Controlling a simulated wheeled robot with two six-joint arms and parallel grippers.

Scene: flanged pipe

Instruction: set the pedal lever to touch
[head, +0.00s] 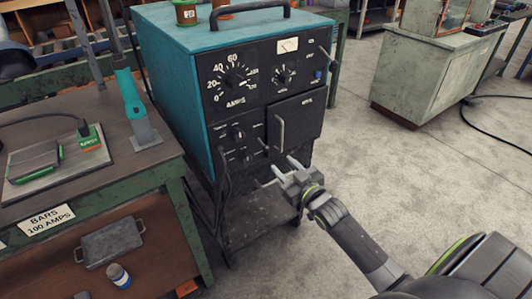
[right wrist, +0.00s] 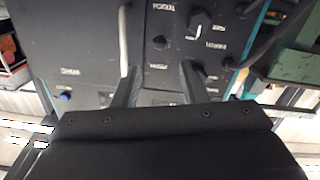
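The teal welding machine (head: 170,60) has a black front panel. The small pedal lever (head: 264,144) sits on its lower panel, left of the door's grey handle (head: 279,133); its setting is too small to tell. In the right wrist view, where the panel appears upside down, a dark knob likely to be this lever (right wrist: 160,42) lies between short labels I cannot read surely. My right gripper (head: 275,171) is open and empty, in front of the panel below the lever. Its two fingers also show in the right wrist view (right wrist: 158,70), spread either side of the knob's line. My left gripper is not in view.
Dials and knobs (head: 236,77) cover the panel. A hose hangs at its lower left. A green workbench (head: 110,165) with a teal clamp-like tool (head: 130,95) stands at left. A grey cabinet (head: 425,75) stands at back right. The concrete floor between is clear.

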